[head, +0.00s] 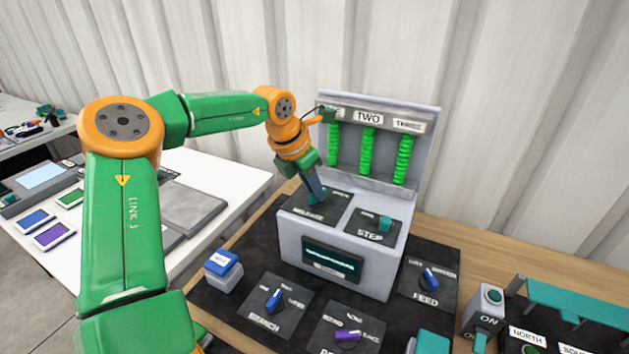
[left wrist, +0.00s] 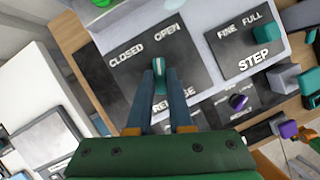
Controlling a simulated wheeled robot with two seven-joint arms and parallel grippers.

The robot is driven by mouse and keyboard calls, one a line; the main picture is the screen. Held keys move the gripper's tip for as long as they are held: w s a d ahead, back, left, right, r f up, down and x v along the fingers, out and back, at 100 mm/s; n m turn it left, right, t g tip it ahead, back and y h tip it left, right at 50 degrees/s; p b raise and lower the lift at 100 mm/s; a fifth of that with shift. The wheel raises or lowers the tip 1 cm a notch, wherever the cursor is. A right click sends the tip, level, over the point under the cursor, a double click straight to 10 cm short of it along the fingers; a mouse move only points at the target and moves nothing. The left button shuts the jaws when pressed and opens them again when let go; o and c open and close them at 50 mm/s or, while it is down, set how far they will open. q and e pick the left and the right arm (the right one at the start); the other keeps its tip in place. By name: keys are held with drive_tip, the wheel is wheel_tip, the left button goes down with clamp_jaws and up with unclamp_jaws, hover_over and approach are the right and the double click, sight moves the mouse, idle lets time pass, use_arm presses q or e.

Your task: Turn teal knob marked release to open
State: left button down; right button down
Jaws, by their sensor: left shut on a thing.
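The teal knob (left wrist: 160,82) sits on a dark plate marked RELEASE (left wrist: 128,82), with CLOSED at the upper left and OPEN at the upper right in the left wrist view. My left gripper (head: 317,194) reaches down to this plate on the grey console (head: 336,235). Its two blue-grey fingers are shut on the knob, one on each side. The knob's upper end points up the plate, between the two words; its exact angle is hard to tell. My right gripper is in neither view.
A teal STEP knob (head: 385,223) stands just right of RELEASE. Behind are green columns (head: 368,152) under labelled plates. A blue-topped block (head: 222,265), SEARCH knob (head: 274,299), purple knob (head: 347,335) and FEED knob (head: 429,279) lie in front. A white table (head: 225,172) is at left.

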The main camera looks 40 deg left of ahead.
use_arm(q)
drive_tip(key=shift+a+r+m+h+p, duration=0.1)
drive_tip(key=shift+m+h+p, duration=0.3)
drive_tip(key=shift+m+p, duration=0.5)
drive_tip(key=shift+m, duration=0.3)
drive_tip(key=c, duration=0.8)
unclamp_jaws()
drive_tip(key=shift+w, duration=0.1)
drive_tip(key=b+v, duration=0.1)
drive_tip(key=v, duration=0.6)
drive_tip(key=shift+a, duration=0.1)
